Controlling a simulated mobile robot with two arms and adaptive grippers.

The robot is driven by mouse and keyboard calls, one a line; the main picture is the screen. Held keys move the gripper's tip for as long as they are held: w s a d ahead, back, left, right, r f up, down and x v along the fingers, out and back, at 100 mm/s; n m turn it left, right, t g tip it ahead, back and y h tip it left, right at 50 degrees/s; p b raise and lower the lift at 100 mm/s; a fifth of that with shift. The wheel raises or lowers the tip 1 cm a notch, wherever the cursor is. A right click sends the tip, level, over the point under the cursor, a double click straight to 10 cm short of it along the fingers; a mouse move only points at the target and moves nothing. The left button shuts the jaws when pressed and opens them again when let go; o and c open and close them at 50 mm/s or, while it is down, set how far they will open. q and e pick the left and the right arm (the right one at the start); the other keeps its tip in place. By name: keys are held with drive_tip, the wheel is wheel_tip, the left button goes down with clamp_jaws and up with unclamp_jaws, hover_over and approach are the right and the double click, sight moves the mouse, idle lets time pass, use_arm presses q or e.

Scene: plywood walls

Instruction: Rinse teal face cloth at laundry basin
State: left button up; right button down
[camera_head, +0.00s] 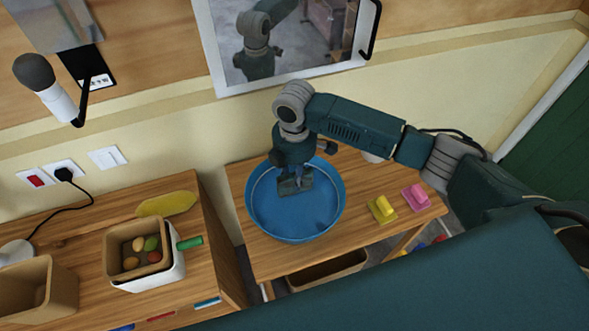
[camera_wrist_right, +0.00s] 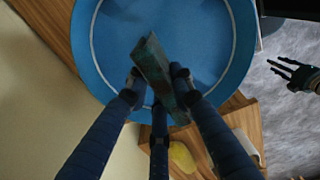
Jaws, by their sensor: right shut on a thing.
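The blue round basin (camera_head: 262,216) stands on a wooden table below the mirror. My right gripper (camera_head: 296,178) reaches down inside the basin's rim, toward its back. It is shut on the teal face cloth (camera_head: 286,187), a small dark grey-green piece. In the right wrist view the cloth (camera_wrist_right: 152,62) is pinched between the fingers over the basin (camera_wrist_right: 110,45). I cannot tell whether the cloth touches the basin's bottom or any water. My left gripper (camera_wrist_right: 290,73) shows only at the right of the wrist view, away from the basin, empty with fingers spread.
Yellow (camera_head: 382,209) and pink (camera_head: 416,197) items sit on the table right of the basin. A mirror (camera_head: 290,45) hangs behind.

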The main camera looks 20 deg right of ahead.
use_arm(q)
wheel_tip(320, 180, down, 10)
drive_tip(key=w+b, duration=0.1)
drive_tip(key=b, duration=0.8)
drive_tip(key=shift+a+r+b, duration=0.2)
drive_tip(key=shift+a+b, duration=0.15)
drive_tip(key=shift+a, duration=0.1)
use_arm(e)
wheel_tip(320, 180, down, 10)
drive_tip(key=shift+f, duration=0.25)
idle(1.3)
drive_tip(key=shift+r+p, duration=4.95)
drive_tip(key=shift+r, duration=0.9)
use_arm(q)
wheel_tip(320, 180, up, 10)
drive_tip(key=shift+f, duration=0.15)
use_arm(e)
drive_tip(key=shift+r, duration=1.35)
